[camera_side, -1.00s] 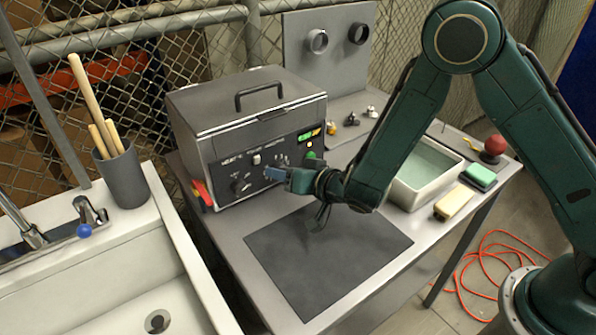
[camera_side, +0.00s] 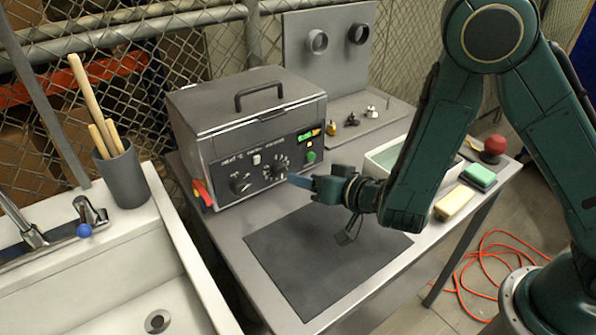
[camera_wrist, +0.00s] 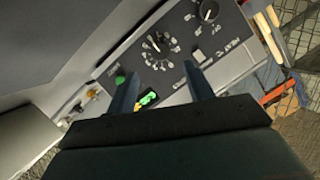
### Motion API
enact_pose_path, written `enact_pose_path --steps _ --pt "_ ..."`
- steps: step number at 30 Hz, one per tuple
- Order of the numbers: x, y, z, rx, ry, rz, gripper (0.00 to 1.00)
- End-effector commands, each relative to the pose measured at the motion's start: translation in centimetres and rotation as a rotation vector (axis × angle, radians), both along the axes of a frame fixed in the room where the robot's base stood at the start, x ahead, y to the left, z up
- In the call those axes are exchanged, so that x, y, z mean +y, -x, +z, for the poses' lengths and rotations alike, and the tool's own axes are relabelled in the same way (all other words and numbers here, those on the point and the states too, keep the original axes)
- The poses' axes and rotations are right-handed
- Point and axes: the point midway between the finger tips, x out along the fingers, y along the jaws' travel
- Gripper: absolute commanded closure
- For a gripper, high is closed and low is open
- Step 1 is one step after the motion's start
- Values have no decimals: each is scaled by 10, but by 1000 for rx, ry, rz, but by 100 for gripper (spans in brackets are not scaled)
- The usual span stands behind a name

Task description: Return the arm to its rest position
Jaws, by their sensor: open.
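My gripper (camera_side: 302,182) is in front of the grey lidded machine's control panel, above the dark mat (camera_side: 300,262). It points left toward the panel. In the wrist view my two fingers (camera_wrist: 160,90) stand apart with nothing between them. The grey machine (camera_side: 250,130) has a lid handle, two dials and a green button (camera_side: 311,156). The dials (camera_wrist: 156,43) and the green button (camera_wrist: 120,79) also show in the wrist view, beyond my fingertips. My arm bends up and over to its base at the right.
A white basin of liquid (camera_side: 372,168) is partly hidden behind my arm. A panel with two rings (camera_side: 330,45) stands behind. A sink (camera_side: 185,265) is at the left.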

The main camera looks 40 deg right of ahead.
Motion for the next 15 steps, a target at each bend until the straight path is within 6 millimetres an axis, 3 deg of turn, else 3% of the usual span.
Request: enact_pose_path --steps 15 --pt "-4 0 4 0 4 -15 48"
